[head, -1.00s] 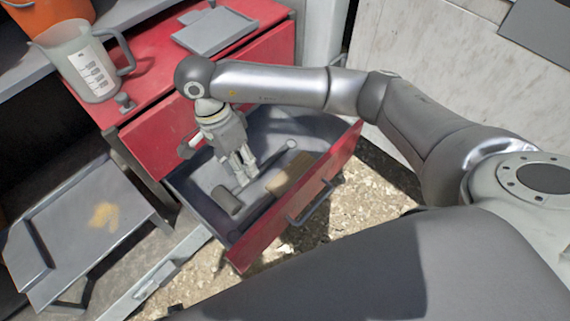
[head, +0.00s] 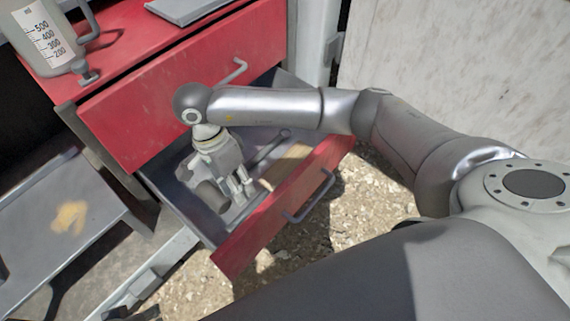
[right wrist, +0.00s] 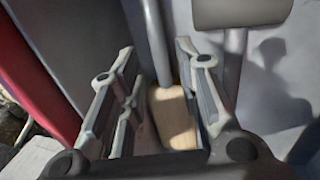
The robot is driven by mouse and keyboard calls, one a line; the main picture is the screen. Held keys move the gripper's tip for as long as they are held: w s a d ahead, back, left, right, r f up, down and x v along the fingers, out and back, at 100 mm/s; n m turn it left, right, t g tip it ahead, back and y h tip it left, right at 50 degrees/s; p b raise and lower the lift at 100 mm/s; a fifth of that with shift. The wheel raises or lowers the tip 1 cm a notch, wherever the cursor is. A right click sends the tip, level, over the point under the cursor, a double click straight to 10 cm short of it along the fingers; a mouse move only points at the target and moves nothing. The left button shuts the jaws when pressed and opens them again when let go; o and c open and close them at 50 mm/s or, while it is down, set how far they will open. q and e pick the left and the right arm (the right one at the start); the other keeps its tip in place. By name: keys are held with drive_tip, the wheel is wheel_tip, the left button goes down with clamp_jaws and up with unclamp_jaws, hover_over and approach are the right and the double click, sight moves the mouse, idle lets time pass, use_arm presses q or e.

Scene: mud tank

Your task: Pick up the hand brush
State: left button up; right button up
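The hand brush lies in the open red drawer, with a tan block (right wrist: 172,118) and a grey handle (right wrist: 155,40) in the right wrist view. In the head view its tan block (head: 296,153) shows partly, behind the drawer front. My right gripper (head: 243,191) points down inside the drawer. In the right wrist view the right gripper (right wrist: 155,58) is open, with its fingers apart on either side of the brush. I see no clear contact. My left gripper is out of view.
A mallet-like tool lies beside the brush, with a dark grey head (head: 211,197). The drawer front (head: 285,205) rises close to my gripper. A closed red drawer (head: 180,85) is above and behind. A measuring jug (head: 45,40) stands on the cabinet top.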

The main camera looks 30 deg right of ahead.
sight(249, 206)
drive_tip(key=b+x, duration=0.1)
drive_tip(key=x, duration=0.7)
drive_tip(key=shift+s+d+f, duration=0.1)
drive_tip(key=shift+d+f, duration=0.05)
drive_tip(key=shift+d, duration=0.05)
clamp_jaws()
